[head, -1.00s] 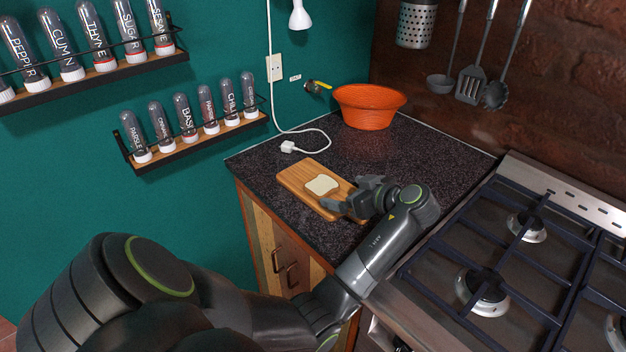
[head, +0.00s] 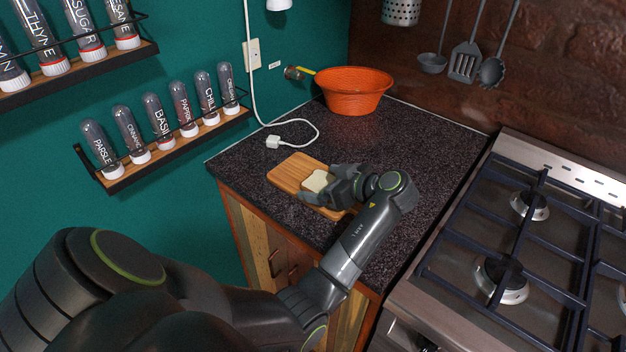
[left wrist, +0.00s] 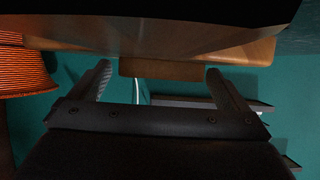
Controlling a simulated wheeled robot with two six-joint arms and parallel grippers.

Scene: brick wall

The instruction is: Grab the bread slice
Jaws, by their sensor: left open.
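The pale bread slice (head: 317,181) lies on the wooden cutting board (head: 286,174) on the dark counter. My left gripper (head: 321,186) is open low over the board, with its fingers reaching to either side of the slice; the slice's right part is hidden behind it. In the left wrist view, the two fingers of my left gripper (left wrist: 165,85) stand apart. A shadowed brown edge, likely the bread slice (left wrist: 185,68), lies between and just beyond their tips, against the cutting board (left wrist: 255,52). Contact cannot be told. My right gripper is not in view.
An orange bowl (head: 354,92) stands at the counter's back corner. A white cable with a plug (head: 273,142) lies behind the board. A gas stove (head: 520,240) is to the right. Spice racks (head: 165,146) hang on the teal wall, left. The counter right of the arm is clear.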

